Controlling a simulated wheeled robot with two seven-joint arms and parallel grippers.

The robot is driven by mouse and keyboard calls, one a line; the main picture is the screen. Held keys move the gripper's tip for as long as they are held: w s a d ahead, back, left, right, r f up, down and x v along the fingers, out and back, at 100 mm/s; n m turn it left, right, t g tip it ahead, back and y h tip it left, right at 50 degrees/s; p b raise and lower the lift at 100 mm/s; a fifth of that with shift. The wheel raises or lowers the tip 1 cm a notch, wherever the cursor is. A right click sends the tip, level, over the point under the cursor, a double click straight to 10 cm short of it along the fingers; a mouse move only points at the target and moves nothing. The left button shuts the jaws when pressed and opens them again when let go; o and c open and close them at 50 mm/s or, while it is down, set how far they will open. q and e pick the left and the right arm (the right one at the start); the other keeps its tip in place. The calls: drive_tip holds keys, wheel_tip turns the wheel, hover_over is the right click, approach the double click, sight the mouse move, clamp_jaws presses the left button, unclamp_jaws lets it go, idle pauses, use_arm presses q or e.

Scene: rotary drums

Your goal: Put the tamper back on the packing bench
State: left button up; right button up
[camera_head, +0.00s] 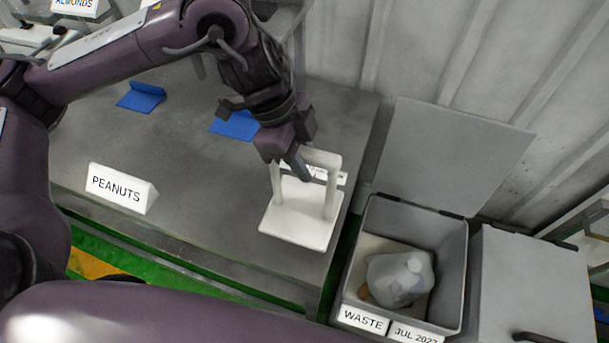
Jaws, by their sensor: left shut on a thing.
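The tamper (298,225) is a white flat plate with an upright loop handle. It is at the right end of the grey packing bench (190,150); I cannot tell whether its plate touches the bench top. My left gripper (303,168) reaches down from above and is shut on the tamper's handle. The fingers partly hide the handle's top bar. My right gripper is not in view.
A white PEANUTS sign (121,188) stands at the bench's front left. Blue brackets (141,97) lie further back. Right of the bench is an open grey waste bin (452,262) with a whitish crumpled bag (400,277) inside. A corrugated wall (480,70) stands behind.

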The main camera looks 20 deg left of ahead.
use_arm(q)
drive_tip(key=shift+f+b, duration=0.3)
drive_tip(key=shift+f, duration=2.2)
drive_tip(key=o, duration=1)
drive_tip(key=shift+c, duration=0.2)
drive_tip(key=p+v, duration=0.1)
drive_tip(key=v, duration=1.1)
drive_tip(key=shift+p, duration=0.35)
drive_tip(key=shift+s, duration=0.1)
